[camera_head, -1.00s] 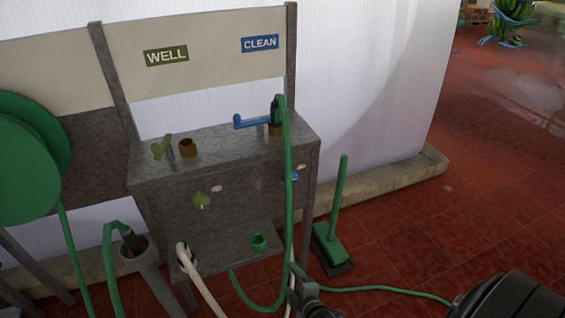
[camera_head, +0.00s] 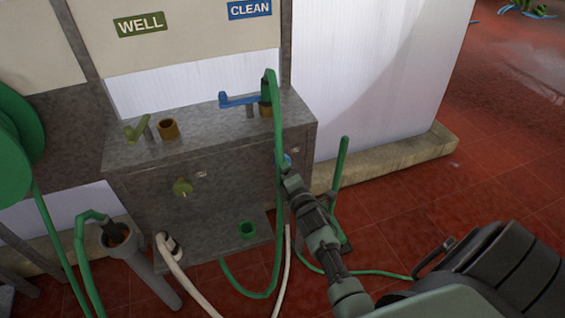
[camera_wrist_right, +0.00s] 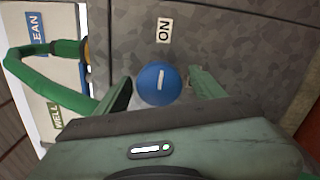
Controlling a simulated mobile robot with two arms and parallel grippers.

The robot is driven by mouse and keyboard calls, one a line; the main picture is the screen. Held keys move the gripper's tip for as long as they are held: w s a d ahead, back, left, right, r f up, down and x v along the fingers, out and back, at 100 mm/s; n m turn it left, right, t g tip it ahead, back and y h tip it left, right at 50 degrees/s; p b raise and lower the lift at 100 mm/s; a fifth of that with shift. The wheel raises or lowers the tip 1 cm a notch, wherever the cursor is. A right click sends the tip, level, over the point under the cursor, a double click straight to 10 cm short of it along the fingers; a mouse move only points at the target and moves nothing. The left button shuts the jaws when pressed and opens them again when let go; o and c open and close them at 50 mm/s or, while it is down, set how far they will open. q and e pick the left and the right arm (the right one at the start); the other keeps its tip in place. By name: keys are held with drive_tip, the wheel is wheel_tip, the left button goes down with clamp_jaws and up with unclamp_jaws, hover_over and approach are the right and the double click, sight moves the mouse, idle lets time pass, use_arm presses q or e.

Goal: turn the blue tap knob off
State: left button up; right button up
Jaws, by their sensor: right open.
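The blue tap knob (camera_wrist_right: 158,84) is on the grey front panel. Its white mark lines up with the white ON label (camera_wrist_right: 164,30). My right gripper (camera_wrist_right: 161,88) is open, with one finger on each side of the knob; I cannot tell whether either touches it. In the head view, only a bit of the blue knob (camera_head: 287,160) shows beside the green hose, and my right gripper (camera_head: 290,172) is right at it, partly hiding it. My left gripper is not in view.
The green hose (camera_head: 278,200) hangs from the outlet beside the blue lever (camera_head: 240,100), close to my right gripper. A green-yellow knob (camera_head: 182,187) is left on the panel. A green broom (camera_head: 341,170) stands behind my right arm. Red floor (camera_head: 420,200) is open at right.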

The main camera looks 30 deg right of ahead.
drive_tip(key=shift+w, duration=0.25)
drive_tip(key=shift+c, duration=0.3)
drive_tip(key=c, duration=1.3)
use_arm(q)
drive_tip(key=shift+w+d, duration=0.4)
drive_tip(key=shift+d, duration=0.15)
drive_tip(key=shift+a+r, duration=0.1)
use_arm(e)
drive_tip(key=shift+m, duration=0.4)
drive_tip(key=m, duration=0.3)
drive_tip(key=m+p, duration=0.1)
drive_tip(key=m, duration=0.4)
drive_tip(key=shift+r, duration=0.1)
drive_tip(key=m+p, duration=0.1)
drive_tip(key=m, duration=0.3)
drive_tip(key=shift+m, duration=0.4)
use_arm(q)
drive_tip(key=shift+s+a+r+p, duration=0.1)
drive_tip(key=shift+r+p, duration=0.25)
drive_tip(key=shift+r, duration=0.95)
use_arm(e)
drive_tip(key=shift+m, duration=2)
